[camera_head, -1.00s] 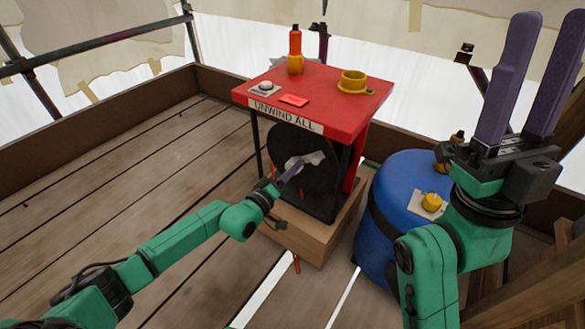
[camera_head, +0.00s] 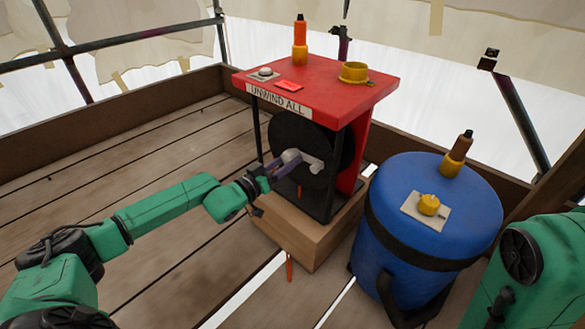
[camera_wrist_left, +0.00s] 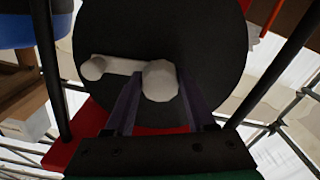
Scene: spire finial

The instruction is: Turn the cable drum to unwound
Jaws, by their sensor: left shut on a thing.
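The cable drum (camera_head: 324,146) is a dark disc inside a black frame under a red top labelled "UNWIND ALL" (camera_head: 279,98). A pale crank handle (camera_head: 312,162) sits on its face. In the left wrist view the drum (camera_wrist_left: 215,45) fills the middle, with the crank's arm (camera_wrist_left: 122,65) running left from a round pale knob (camera_wrist_left: 160,80). My left gripper (camera_head: 282,165) reaches the crank, and in the wrist view its purple fingers (camera_wrist_left: 160,95) lie on either side of the knob, shut on it. My right gripper is out of view; only part of its arm shows at right.
The red top carries an orange bottle (camera_head: 300,42), a yellow cup (camera_head: 354,72), a red card (camera_head: 289,85) and a button (camera_head: 264,72). A blue barrel (camera_head: 400,240) stands close on the right. The wooden deck (camera_head: 150,150) at left is clear.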

